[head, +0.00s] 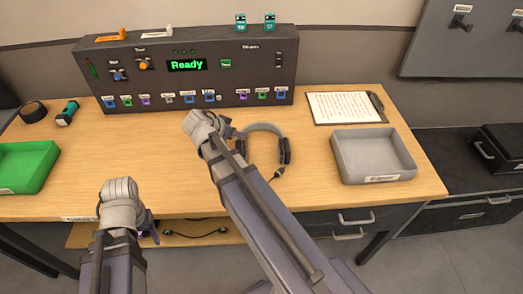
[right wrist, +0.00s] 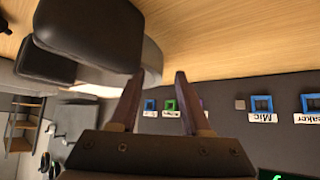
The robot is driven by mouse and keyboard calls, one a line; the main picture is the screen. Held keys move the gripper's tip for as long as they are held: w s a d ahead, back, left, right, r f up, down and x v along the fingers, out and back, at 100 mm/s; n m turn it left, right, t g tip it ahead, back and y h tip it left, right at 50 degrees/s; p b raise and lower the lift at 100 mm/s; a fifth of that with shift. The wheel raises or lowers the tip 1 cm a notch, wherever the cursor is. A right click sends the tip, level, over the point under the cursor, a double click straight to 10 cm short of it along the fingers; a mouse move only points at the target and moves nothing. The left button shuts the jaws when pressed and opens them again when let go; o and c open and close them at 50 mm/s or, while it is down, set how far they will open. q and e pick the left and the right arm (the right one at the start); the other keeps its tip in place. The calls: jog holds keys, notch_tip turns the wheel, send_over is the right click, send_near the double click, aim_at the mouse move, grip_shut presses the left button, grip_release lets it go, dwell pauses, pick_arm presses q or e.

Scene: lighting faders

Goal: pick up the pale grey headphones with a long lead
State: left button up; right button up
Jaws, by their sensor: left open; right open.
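The headphones (head: 262,127) lie on the desk, with a pale grey band and dark ear cups. Their lead shows only in part near my right forearm, which hides the left side. In the right wrist view, a large dark padded part with a pale grey curved edge, apparently the headphones (right wrist: 90,30), fills the upper left, beside one finger. My right gripper (head: 234,130) is open just left of the headphones; its fingers (right wrist: 156,92) have nothing visible between them. I cannot tell whether they touch. My left gripper (head: 148,230) is open and empty at the desk's front edge.
A dark console (head: 187,85) with a green "Ready" display stands behind. A grey tray (head: 345,175) and clipboard (head: 345,107) lie to the right. A green tray (head: 22,165), tape roll (head: 33,111) and torch (head: 67,112) are left. A black cable (head: 195,235) lies on a lower shelf.

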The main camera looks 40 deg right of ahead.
jog(key=b+x, duration=0.1)
jog(key=x, duration=0.2)
jog(key=shift+d+f, duration=0.1)
grip_shut()
dwell(1.3)
